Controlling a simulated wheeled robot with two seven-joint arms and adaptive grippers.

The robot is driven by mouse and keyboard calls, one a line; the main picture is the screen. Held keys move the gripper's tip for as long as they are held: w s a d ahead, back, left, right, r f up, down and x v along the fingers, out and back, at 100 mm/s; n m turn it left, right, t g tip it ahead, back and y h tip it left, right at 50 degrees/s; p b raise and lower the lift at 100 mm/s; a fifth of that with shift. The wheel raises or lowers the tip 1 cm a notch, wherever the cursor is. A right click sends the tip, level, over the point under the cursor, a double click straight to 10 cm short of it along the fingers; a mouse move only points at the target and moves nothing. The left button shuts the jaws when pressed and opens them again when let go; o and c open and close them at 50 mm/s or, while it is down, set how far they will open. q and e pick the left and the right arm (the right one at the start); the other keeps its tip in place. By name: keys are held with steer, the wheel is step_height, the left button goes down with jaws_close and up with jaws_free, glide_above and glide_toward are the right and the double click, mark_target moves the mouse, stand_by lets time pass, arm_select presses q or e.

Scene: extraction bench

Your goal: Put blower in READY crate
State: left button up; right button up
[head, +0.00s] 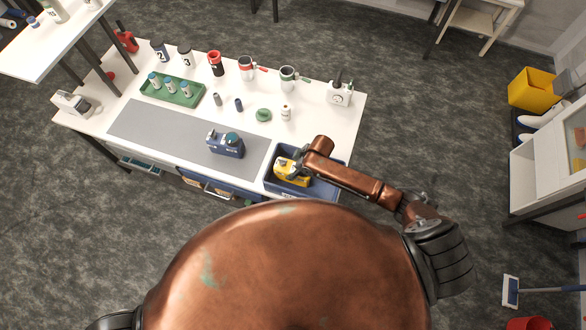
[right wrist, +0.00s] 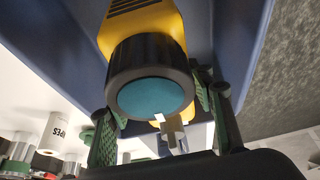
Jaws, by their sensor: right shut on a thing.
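The blower, which appears to be the yellow device (head: 293,173), is at the left part of a dark blue crate (head: 326,190) at the bench's front right corner. No READY label is legible on the crate. My right gripper (head: 301,166) reaches in from the right and is shut on the blower. In the right wrist view the blower's yellow body (right wrist: 165,28) has a black collar and a teal end, with green-padded fingers on either side. Blue crate walls surround it there. Whether it touches the crate floor is hidden. My left gripper is out of view.
A blue device with a teal cap (head: 226,145) stands on the grey mat (head: 155,128) left of the crate. A green tray of bottles (head: 172,93), mugs and canisters line the back. A white timer-like box (head: 340,93) stands at back right. Bench space behind the crate is clear.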

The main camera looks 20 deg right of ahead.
steer(key=shift+w, duration=0.2)
steer(key=shift+s+f, duration=0.1)
steer(key=shift+s, duration=0.05)
steer(key=o, duration=1.1)
steer(key=shift+s, duration=0.15)
steer(key=o, duration=0.4)
steer(key=shift+c, duration=0.2)
steer(key=shift+r, duration=0.35)
steer(key=v, duration=1)
steer(key=shift+d+r, duration=0.1)
steer(key=shift+r, duration=0.1)
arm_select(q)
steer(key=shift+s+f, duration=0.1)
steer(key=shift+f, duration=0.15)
arm_select(e)
steer(key=shift+d+r, duration=0.15)
steer(key=shift+r, duration=0.4)
